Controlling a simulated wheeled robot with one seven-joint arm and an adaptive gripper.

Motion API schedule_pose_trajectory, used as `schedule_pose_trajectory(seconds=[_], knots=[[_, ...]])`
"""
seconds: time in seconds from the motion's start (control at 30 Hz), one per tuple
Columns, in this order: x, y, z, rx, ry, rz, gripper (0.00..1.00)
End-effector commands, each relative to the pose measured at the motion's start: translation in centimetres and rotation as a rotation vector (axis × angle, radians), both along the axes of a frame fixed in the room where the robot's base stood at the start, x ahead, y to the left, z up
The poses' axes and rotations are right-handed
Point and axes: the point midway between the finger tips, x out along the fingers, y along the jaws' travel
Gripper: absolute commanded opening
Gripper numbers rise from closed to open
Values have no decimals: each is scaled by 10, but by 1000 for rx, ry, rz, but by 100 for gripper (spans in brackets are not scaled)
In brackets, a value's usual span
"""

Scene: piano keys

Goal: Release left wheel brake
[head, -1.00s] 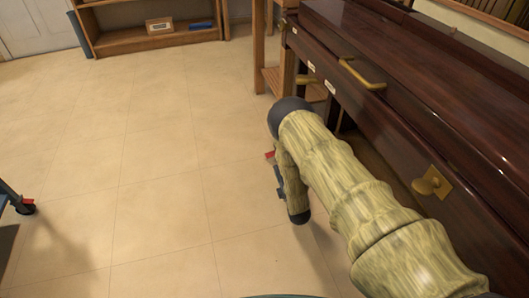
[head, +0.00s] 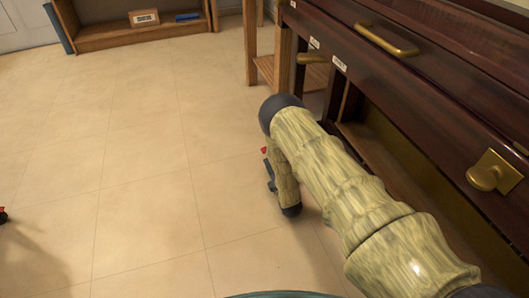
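A small dark wheel with a red tab (head: 3,215) shows at the left edge of the head view, mostly cut off by the frame. I cannot tell whether it is the left wheel brake. My pale, ridged arm reaches from the lower right and bends down at a black joint. Small dark blue and red parts (head: 269,174) show beside its lower link and look like part of my gripper. The fingertips are not clearly visible, so I cannot see whether they are open or shut. No held object shows.
A dark red-brown piano (head: 400,85) with brass handles and a brass knob (head: 487,175) stands close on the right. A wooden stand (head: 251,45) is behind it. A low wooden shelf (head: 140,35) stands at the back. The tiled floor (head: 130,150) is mostly clear.

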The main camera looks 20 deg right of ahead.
Motion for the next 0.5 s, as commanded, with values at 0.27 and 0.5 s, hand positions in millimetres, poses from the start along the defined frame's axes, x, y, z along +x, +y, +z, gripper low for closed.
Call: schedule_pose_trajectory(seconds=[0.27, 0.5], knots=[[41, 0, -4, 1, -3, -1, 29], [74, 0, -3, 0, -2, -4, 29]])
